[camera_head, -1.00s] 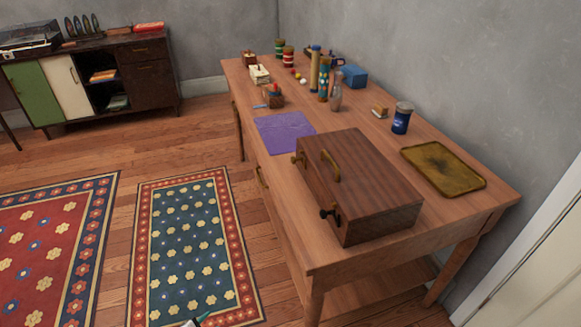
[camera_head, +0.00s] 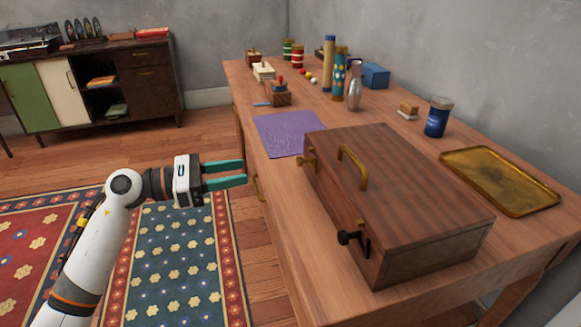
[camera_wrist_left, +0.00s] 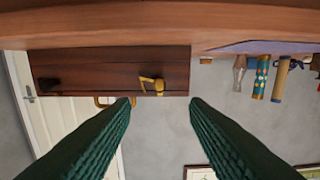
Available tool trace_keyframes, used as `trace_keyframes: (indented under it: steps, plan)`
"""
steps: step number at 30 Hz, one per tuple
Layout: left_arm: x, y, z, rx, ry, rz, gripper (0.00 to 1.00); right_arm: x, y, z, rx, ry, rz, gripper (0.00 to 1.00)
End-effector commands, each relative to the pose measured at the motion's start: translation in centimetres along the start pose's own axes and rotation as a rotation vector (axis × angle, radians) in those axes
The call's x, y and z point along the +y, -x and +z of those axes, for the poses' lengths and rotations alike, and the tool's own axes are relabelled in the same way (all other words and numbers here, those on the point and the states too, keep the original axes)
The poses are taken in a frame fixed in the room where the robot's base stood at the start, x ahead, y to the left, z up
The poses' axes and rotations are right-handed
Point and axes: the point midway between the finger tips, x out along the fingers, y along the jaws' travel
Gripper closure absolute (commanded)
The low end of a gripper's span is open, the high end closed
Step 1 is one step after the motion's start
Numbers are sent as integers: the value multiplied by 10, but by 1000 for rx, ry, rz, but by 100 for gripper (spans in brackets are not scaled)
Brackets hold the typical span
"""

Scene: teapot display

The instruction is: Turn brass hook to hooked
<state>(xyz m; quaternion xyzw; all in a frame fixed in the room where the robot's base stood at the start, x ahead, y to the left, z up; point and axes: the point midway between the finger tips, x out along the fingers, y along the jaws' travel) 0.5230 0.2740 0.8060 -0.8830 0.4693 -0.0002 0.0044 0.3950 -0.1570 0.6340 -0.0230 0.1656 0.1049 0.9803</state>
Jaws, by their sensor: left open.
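A dark wooden case (camera_head: 420,195) lies on the table, with a brass handle (camera_head: 352,166) on its lid. The brass hook (camera_head: 307,162) is on the case's front side, near its far end. It also shows in the left wrist view (camera_wrist_left: 154,84), upside down, as a bent arm beside a round knob. A black latch (camera_head: 352,238) sits at the near end of the same side and appears at left in the wrist view (camera_wrist_left: 48,84). My left gripper (camera_head: 245,172) is open and empty, left of the brass hook and apart from it. My right gripper is not in view.
A purple mat (camera_head: 288,133) lies beyond the case, and a brass tray (camera_head: 500,181) lies to its right. A blue jar (camera_head: 437,117), a glass bottle (camera_head: 355,85) and several small items stand farther back.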

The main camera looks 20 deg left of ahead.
Motion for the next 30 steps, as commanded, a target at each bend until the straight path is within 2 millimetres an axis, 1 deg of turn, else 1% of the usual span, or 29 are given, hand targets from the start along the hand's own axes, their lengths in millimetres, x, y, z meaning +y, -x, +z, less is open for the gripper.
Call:
trace_keyframes:
  steps: [5,12,15,18,23,30]
  plan:
    - [0,-28,-2,6,2,2,58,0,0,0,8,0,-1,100]
    - [0,-77,-2,7,7,1,58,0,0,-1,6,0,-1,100]
    - [0,-93,-2,6,7,1,58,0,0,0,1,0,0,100]
    - [0,-105,-1,6,8,1,58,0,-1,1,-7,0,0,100]
    - [0,-114,-1,4,9,-1,58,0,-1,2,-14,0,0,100]
    - [0,-115,-1,4,9,-1,58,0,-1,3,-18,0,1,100]
